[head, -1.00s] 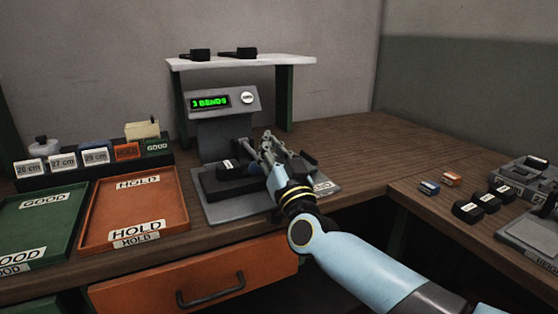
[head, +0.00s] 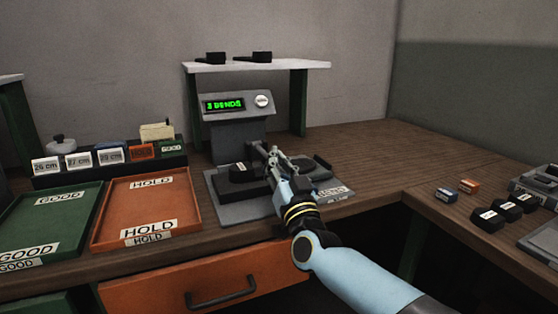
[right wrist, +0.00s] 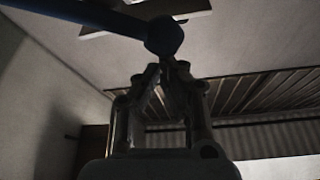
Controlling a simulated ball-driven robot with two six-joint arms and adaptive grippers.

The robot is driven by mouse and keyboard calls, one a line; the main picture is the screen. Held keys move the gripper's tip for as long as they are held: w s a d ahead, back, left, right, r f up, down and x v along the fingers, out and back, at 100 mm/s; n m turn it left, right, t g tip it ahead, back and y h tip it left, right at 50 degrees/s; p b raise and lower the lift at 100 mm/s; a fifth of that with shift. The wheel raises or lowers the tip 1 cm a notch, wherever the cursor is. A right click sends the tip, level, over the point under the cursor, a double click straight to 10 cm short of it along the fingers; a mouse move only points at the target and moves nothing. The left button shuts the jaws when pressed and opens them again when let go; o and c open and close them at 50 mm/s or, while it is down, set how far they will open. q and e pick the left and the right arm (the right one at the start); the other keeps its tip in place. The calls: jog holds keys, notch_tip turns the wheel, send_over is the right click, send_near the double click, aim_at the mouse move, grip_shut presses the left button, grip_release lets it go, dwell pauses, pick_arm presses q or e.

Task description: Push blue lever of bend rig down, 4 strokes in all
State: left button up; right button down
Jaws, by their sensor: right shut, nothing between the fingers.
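The bend rig (head: 236,133) stands on the bench, and its green display (head: 224,104) reads "3 BENDS". My right gripper (head: 264,153) is over the right part of the rig, shut and empty. It also shows in the right wrist view (right wrist: 162,74). There the blue lever (right wrist: 95,14) crosses the upper left and ends in a round knob (right wrist: 163,36) just beyond the fingertips. I cannot tell whether they touch. In the head view I cannot make out the lever by my gripper. A black shoe-like piece (head: 243,172) sits on the rig's base. My left gripper is out of view.
A green GOOD tray (head: 48,222) and an orange HOLD tray (head: 148,210) lie left of the rig. A white shelf (head: 290,65) with two dark pieces stands behind it. Several black pieces (head: 488,219) lie at the right.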

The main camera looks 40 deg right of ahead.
jog(key=a+f+n+y, duration=0.1)
jog(key=n, duration=0.1)
jog(key=a+f+n+y+b, duration=0.1)
jog(key=f+n, duration=0.1)
jog(key=a+f+n+y+b, duration=0.1)
jog(key=f+n, duration=0.1)
jog(key=shift+w+a+n+t, duration=0.15)
jog(key=shift+w+n+t, duration=0.15)
jog(key=shift+w+t, duration=0.1)
jog(key=shift+w+a+f+n+y+b, duration=0.1)
jog(key=shift+a+f+n+y+b, duration=0.1)
jog(key=shift+f+n+y+b, duration=0.35)
jog(key=shift+a+f+n+y+b, duration=0.25)
jog(key=shift+f+n, duration=0.45)
jog(key=shift+n, duration=0.25)
